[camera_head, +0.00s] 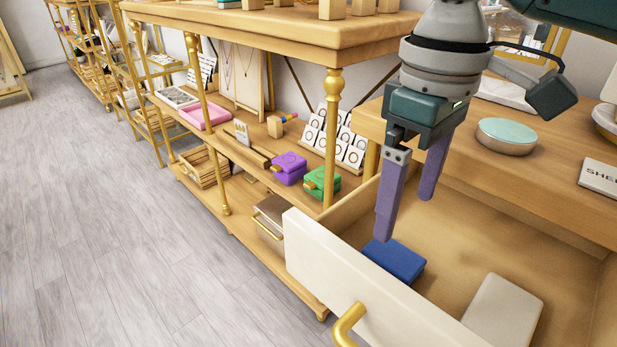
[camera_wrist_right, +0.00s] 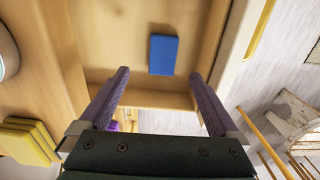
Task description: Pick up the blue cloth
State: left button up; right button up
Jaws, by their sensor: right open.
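The blue cloth (camera_head: 394,260) is a flat folded block lying in the open drawer (camera_head: 560,262), near the inside of the drawer's pale front. In the right wrist view the blue cloth (camera_wrist_right: 163,54) lies on the wooden drawer floor, ahead of the fingers. My right gripper (camera_head: 406,216) has purple fingers, is open and empty, and hangs over the drawer above the cloth without visible contact. In the wrist view the right gripper (camera_wrist_right: 160,84) shows a wide gap between its fingers. My left gripper is not in view.
A white block (camera_head: 503,308) lies in the drawer, right of the cloth. The drawer's cream front (camera_head: 345,275) with its gold handle (camera_head: 346,326) stands as a wall. A wooden counter (camera_head: 560,175) is at right. Shelves with purple (camera_head: 289,168) and green boxes (camera_head: 322,182) stand left.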

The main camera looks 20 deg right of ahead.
aim_at(395, 255)
jog(key=f+b, duration=0.1)
jog(key=f, duration=0.3)
jog(key=f+b, duration=0.1)
jog(key=f, duration=0.2)
jog(key=shift+s+a+f+b, duration=0.15)
jog(key=shift+s+f+b, duration=0.05)
jog(key=shift+f+b, duration=0.15)
jog(key=c, duration=1.4)
